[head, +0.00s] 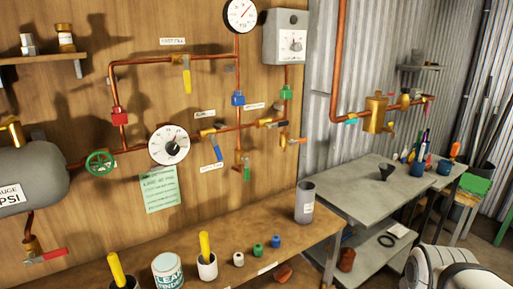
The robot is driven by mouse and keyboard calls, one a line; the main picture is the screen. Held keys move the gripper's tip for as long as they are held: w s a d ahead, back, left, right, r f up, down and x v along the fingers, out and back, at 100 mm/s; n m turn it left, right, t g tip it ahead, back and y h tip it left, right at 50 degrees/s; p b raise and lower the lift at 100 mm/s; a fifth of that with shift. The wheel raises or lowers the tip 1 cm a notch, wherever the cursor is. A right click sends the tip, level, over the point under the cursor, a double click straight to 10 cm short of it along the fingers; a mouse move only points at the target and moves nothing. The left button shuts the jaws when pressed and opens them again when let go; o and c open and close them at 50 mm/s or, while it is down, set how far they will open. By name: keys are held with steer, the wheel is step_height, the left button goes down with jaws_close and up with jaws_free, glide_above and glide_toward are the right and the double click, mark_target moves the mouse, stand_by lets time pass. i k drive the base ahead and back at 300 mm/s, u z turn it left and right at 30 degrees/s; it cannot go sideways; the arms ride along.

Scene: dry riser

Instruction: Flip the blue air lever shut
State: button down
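The blue lever (217,149) hangs from a brass valve (209,133) on a copper pipe on the wooden wall. It points down and slightly right, across the line of the nearly level pipe. Small white labels sit above and below it, too small to read surely. A cyan handle (351,119) also shows on the pipe at the right. My gripper is not in view; a white rounded part, likely of my arm, shows at the bottom right.
A round gauge (168,145) is left of the lever, a yellow lever (187,80) above it, and a green lever (246,168) to its right. The wooden bench (215,245) below holds pots, small coloured parts and a grey cylinder (305,202).

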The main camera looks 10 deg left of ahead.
mark_target(218, 153)
steer(key=u, duration=0.2)
steer(key=i, duration=1)
